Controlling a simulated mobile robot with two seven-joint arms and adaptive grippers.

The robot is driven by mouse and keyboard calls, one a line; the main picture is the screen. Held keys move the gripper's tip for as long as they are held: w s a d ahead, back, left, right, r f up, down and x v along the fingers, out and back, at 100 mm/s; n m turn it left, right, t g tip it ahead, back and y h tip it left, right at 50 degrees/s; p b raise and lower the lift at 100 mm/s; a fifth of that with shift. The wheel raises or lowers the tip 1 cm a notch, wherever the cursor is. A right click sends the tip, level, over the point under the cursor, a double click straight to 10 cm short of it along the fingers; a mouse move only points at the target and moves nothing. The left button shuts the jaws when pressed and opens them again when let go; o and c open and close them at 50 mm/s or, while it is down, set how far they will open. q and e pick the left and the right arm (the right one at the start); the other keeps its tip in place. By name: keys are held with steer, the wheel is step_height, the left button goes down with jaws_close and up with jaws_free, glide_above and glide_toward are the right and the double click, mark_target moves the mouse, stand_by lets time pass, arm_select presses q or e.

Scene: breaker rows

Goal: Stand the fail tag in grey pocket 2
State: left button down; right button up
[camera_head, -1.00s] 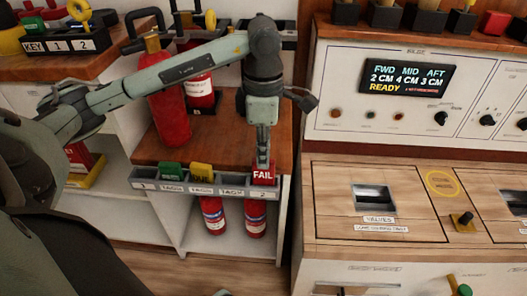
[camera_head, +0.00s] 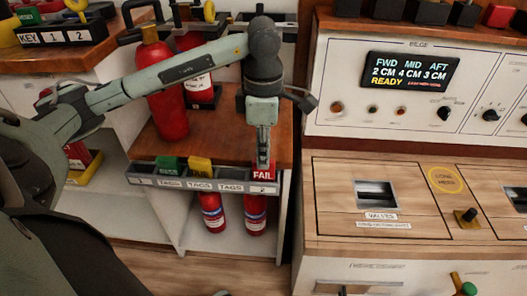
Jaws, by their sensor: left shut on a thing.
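The red fail tag (camera_head: 263,174) stands upright at the right end of the grey pocket rail (camera_head: 228,187), directly above the pocket labelled 2 (camera_head: 263,189). Its lower edge meets the rail; how deep it sits in the pocket I cannot tell. My left gripper (camera_head: 263,161) points straight down from above and is shut on the top of the fail tag. A green tag (camera_head: 168,165) and a yellow tag (camera_head: 200,168) stand in the rail to the left.
Red extinguishers (camera_head: 160,85) stand on the wooden shelf behind the rail, and more (camera_head: 255,215) stand below it. A bilge panel (camera_head: 415,90) and a wooden counter (camera_head: 400,190) are close on the right. A key rack (camera_head: 55,38) is at upper left.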

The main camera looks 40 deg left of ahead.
arm_select(q)
steer(key=shift+f+b, duration=0.35)
steer(key=shift+f, duration=0.15)
steer(key=c, duration=1.4)
jaws_free()
steer(key=shift+r, duration=0.1)
step_height(320, 180, up, 12)
